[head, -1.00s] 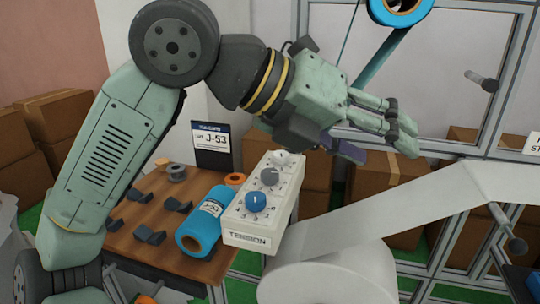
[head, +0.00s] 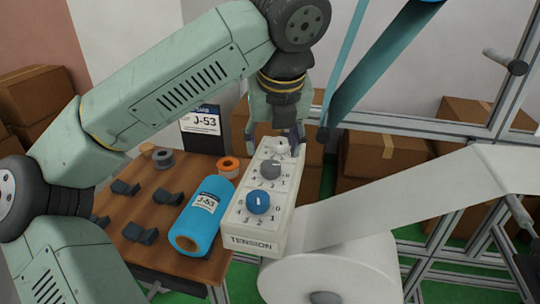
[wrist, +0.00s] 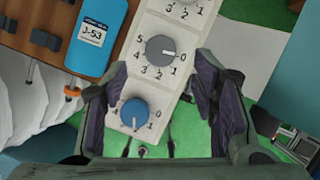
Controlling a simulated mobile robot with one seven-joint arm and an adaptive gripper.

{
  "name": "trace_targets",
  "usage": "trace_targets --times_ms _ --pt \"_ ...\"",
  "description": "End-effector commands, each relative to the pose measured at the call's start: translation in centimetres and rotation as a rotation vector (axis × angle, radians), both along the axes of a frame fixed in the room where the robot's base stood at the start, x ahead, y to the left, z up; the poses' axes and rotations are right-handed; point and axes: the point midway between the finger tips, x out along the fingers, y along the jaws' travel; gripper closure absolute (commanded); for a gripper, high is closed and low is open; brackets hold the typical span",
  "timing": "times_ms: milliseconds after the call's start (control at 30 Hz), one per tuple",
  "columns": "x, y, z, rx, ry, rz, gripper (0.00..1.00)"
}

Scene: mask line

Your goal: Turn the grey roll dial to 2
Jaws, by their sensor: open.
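The grey dial (head: 271,169) is the middle of three knobs on a white box labelled TENSION (head: 252,241). In the wrist view the grey dial (wrist: 160,48) sits near the top middle, with its pale mark pointing right toward 0; its scale runs 0 to 5. A blue dial (head: 258,202) is at the near end and a white dial (head: 281,147) at the far end. My gripper (head: 275,145) points down at the box's far end in the head view, open and empty. Its fingers stand apart from the grey dial in the wrist view.
A blue roll labelled J-53 (head: 201,221) lies left of the box on a wooden table (head: 185,167) with several dark clips. A large white roll (head: 330,276) stands right of the box, its web running right. A teal strip (head: 385,68) hangs near my gripper.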

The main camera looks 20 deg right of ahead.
Motion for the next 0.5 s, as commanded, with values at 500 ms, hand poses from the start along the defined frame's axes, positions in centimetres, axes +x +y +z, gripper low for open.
trace_targets --times_ms 500 --pt "2.4 -0.5 -6.0 -0.001 0.0 -0.002 0.47"
